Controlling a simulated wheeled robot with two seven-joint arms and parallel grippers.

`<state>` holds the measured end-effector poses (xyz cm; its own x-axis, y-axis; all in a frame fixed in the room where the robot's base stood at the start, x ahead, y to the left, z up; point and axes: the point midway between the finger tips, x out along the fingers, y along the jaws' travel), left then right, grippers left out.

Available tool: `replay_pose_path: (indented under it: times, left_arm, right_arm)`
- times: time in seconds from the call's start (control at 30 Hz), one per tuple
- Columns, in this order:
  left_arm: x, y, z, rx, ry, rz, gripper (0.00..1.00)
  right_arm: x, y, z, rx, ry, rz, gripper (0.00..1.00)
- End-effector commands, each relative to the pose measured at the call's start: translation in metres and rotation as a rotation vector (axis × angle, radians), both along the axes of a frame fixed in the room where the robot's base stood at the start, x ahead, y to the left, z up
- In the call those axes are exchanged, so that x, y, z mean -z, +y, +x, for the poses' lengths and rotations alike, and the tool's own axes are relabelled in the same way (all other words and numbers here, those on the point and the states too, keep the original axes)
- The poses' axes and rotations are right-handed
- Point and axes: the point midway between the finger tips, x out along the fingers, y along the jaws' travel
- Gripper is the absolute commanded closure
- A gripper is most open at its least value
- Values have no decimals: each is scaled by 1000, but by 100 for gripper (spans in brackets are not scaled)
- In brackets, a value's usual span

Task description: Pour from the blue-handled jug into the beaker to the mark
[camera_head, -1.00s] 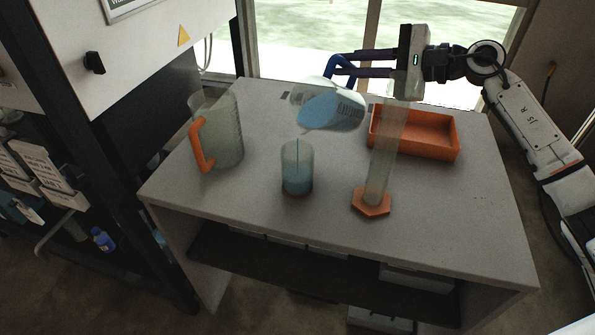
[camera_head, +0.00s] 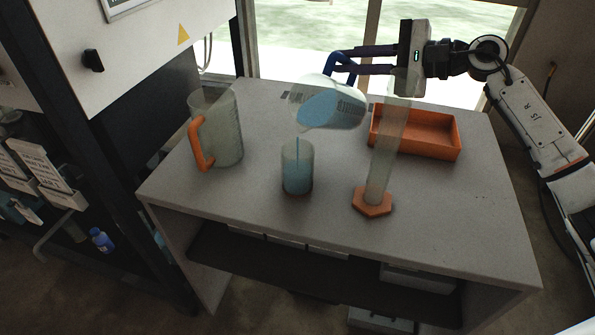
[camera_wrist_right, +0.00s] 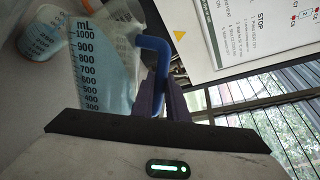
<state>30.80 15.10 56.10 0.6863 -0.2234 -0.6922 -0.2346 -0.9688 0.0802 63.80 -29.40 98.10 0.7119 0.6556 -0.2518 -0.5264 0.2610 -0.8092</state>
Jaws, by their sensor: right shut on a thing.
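The blue-handled jug (camera_head: 332,104) is tilted far over to the left above the table, with blue liquid inside. My right gripper (camera_head: 342,62) is shut on its blue handle. A thin blue stream falls from its lip into the beaker (camera_head: 297,168), which stands upright below and is well over half full of blue liquid. In the right wrist view the jug (camera_wrist_right: 100,60) shows a black mL scale, and its blue handle (camera_wrist_right: 158,48) lies between the fingers. The beaker (camera_wrist_right: 45,38) shows at the upper left there. The beaker's mark is too small to make out. My left gripper is not in view.
An orange-handled jug (camera_head: 222,135) stands left of the beaker. A tall cylinder (camera_head: 383,160) on an orange base stands to the right, close to the tilted jug. An orange tray (camera_head: 440,152) lies at the back right. The table's front (camera_head: 330,222) is clear.

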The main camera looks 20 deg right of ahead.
Motion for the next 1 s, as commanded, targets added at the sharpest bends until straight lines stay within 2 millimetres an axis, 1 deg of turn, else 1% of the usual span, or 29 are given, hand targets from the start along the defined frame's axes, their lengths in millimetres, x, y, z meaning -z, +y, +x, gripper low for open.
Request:
replay_pose_path:
  times: [0.03,0.1,0.47,0.57,0.7,0.77,0.9,1.0]
  left_arm:
    - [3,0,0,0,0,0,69]
    - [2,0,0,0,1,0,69]
    - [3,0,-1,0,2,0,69]
    - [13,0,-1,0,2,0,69]
    - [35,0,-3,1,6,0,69]
    - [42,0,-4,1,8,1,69]
    - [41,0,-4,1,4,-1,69]
    - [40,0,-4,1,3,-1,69]
  right_arm:
    - [-4,0,0,2,-11,1,100]
    - [-5,0,0,2,-11,-1,100]
    - [-4,0,0,2,-8,3,100]
    - [8,-3,2,4,17,38,100]
    - [32,-10,8,3,89,149,100]
    - [38,-13,9,2,117,191,100]
    - [44,-17,12,1,154,249,100]
    - [43,-17,12,0,158,256,100]
